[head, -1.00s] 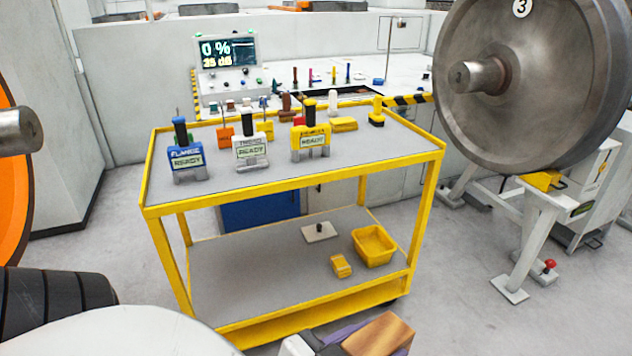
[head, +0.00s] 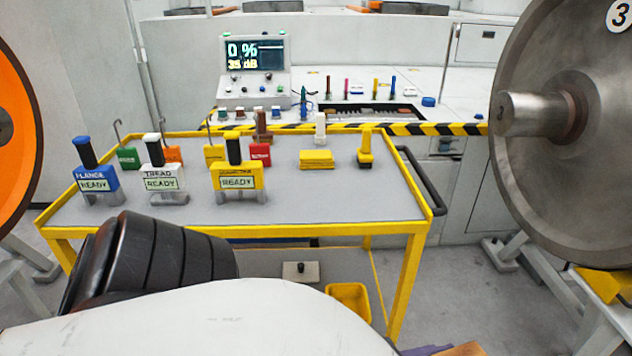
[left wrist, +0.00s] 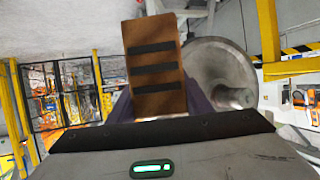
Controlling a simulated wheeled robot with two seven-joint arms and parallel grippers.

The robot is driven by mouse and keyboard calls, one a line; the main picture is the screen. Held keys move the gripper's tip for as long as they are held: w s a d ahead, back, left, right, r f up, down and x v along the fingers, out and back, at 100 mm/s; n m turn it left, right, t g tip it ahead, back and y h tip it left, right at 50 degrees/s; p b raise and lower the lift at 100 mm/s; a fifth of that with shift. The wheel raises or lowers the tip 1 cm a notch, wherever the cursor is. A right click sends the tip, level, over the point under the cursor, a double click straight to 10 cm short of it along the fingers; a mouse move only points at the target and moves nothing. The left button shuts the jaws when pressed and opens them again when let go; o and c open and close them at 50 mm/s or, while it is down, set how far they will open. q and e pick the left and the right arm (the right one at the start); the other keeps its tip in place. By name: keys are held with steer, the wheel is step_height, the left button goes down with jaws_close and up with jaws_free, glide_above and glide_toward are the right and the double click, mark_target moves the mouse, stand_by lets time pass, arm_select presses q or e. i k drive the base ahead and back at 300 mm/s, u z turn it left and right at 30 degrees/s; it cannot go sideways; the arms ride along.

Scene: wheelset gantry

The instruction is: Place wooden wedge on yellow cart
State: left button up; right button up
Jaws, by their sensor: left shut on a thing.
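The wooden wedge (left wrist: 155,65), brown with black stripes, stands up between the purple fingers of my left gripper (left wrist: 158,97) in the left wrist view. The gripper is shut on it. In the head view only a sliver of the wedge (head: 468,350) shows at the bottom edge, in front of the yellow cart (head: 428,235) and below its top level. The cart has a grey top shelf (head: 320,205) and a lower shelf, partly hidden by my left arm. My right gripper is in neither view.
Blue, white and yellow READY devices (head: 238,180) stand on the left and middle of the cart top. A yellow block (head: 317,160) and a yellow-black tool (head: 366,150) lie farther back. The front right top is clear. A large steel wheel (head: 570,140) stands right.

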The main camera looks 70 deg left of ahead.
mark_target(342, 192)
steer(key=i, duration=1.3)
steer(key=u, duration=1.75)
